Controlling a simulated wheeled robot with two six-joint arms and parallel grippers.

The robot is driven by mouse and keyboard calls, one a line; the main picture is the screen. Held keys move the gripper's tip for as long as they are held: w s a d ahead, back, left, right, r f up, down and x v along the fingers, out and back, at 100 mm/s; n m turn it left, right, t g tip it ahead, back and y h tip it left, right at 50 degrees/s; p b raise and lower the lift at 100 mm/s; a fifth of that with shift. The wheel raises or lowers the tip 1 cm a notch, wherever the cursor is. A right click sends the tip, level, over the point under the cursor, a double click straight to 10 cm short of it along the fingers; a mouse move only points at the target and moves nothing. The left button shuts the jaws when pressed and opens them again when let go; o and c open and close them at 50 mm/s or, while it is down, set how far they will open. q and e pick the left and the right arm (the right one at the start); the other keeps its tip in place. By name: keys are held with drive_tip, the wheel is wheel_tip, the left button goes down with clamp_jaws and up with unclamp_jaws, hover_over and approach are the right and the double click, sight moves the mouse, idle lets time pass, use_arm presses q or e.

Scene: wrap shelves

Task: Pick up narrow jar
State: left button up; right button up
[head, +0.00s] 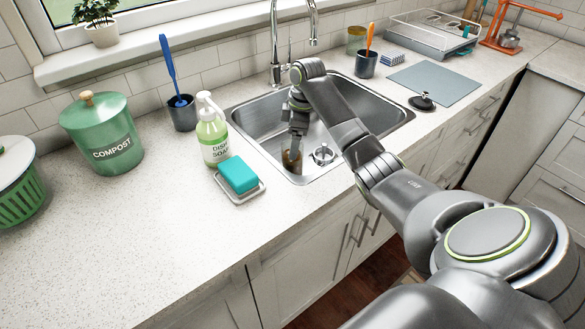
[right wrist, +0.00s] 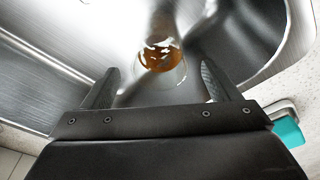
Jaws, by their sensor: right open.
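The narrow jar (head: 291,160) stands in the sink basin, near its front left part. It looks like clear glass with amber-brown contents. In the right wrist view the jar (right wrist: 162,62) lies ahead of and between the two fingers, seen from above. My right gripper (right wrist: 160,70) is open and points down into the sink. It does not appear closed on the jar; whether a finger touches it I cannot tell. In the head view my right gripper and wrist cover part of the jar. My left gripper is not in view.
The steel sink (head: 255,115) has walls close around the right gripper. A drain strainer (head: 323,154) sits beside the jar. A soap bottle (head: 212,138) and teal sponge (head: 238,175) stand at the sink's left edge. The counter at front left is clear.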

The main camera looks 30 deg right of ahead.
sight(292, 165)
drive_tip(key=f, duration=0.3)
drive_tip(key=shift+w+a+f, duration=0.2)
drive_tip(key=shift+a+f, duration=0.05)
drive_tip(key=c, duration=1.5)
